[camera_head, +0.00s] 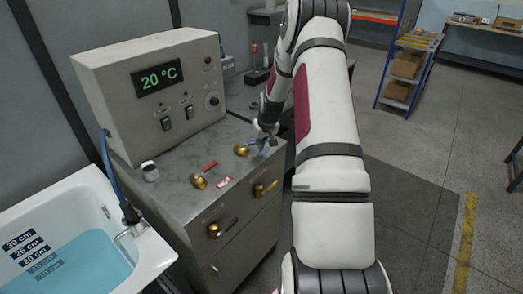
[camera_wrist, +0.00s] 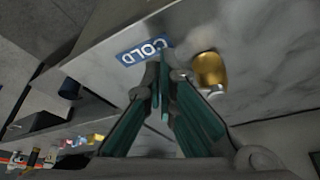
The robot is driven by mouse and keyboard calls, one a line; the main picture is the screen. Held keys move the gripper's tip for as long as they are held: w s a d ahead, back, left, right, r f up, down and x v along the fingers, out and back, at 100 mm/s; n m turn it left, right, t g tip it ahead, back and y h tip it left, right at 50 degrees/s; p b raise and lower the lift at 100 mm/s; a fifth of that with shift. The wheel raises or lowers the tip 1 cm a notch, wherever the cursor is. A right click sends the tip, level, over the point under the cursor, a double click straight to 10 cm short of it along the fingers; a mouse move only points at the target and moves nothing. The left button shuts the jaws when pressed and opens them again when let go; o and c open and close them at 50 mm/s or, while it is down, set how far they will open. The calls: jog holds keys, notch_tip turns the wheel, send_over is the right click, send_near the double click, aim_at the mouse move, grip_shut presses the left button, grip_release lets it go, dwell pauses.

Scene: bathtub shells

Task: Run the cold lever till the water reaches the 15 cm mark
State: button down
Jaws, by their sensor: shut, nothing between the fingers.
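My gripper (camera_head: 266,138) is shut and empty, right at the lever; contact cannot be told. Its closed fingertips (camera_wrist: 164,80) show between label and knob. The white tub (camera_head: 158,250) holds blue water (camera_head: 85,265).
A control box (camera_head: 150,90) reads 20 °C. A blue hose (camera_head: 112,175) runs to the tub.

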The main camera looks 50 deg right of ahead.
jog(key=shift+w+d+n+y, duration=0.35)
jog(key=shift+d+n, duration=0.25)
jog(key=shift+n, duration=0.2)
jog(key=n, duration=0.1)
jog(key=w+d+n+y, duration=0.1)
jog(key=shift+w+d+n, duration=0.15)
jog(key=shift+w+n, duration=0.15)
jog(key=shift+n, duration=0.1)
jog(key=shift+w+d+b, duration=0.15)
jog(key=shift+w+b, duration=0.2)
